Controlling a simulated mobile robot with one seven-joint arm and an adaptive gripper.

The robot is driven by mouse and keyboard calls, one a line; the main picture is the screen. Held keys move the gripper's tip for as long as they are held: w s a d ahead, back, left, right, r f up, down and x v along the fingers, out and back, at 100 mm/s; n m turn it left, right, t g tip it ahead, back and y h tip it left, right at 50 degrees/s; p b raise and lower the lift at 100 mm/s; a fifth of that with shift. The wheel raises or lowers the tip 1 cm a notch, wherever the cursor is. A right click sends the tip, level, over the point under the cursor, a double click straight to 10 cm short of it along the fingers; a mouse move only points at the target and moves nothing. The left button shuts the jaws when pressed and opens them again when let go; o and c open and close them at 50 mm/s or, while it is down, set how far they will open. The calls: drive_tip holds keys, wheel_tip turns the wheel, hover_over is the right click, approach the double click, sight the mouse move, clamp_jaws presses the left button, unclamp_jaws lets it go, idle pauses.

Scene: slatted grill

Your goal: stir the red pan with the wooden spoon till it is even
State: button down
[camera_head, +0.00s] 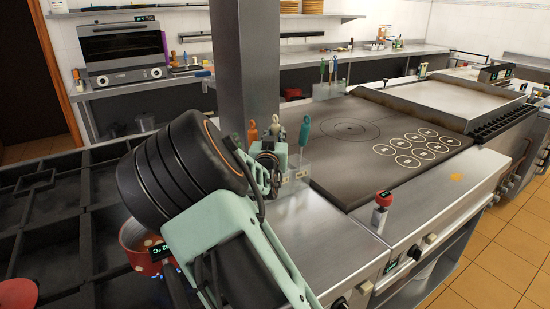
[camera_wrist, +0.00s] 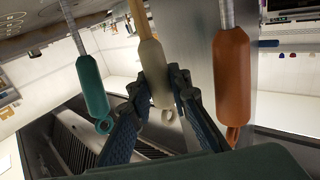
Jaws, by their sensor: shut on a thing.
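The red pan (camera_head: 134,238) sits on the black slatted grill at lower left, partly hidden by my arm, with brownish contents and pale spots. My gripper (camera_wrist: 159,88) is shut on this handle, fingers on either side. In the head view my gripper (camera_head: 268,165) is at the rack by the steel column.
The steel column (camera_head: 243,70) stands just behind. A flat griddle (camera_head: 390,140) lies to the right. Another red item (camera_head: 16,295) is at lower left.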

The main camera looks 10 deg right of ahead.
sight(276, 115)
drive_tip(key=shift+r, duration=0.15)
drive_tip(key=shift+r+p, duration=3.05)
drive_tip(key=shift+r, duration=2.85)
drive_tip(key=shift+s+f, duration=0.1)
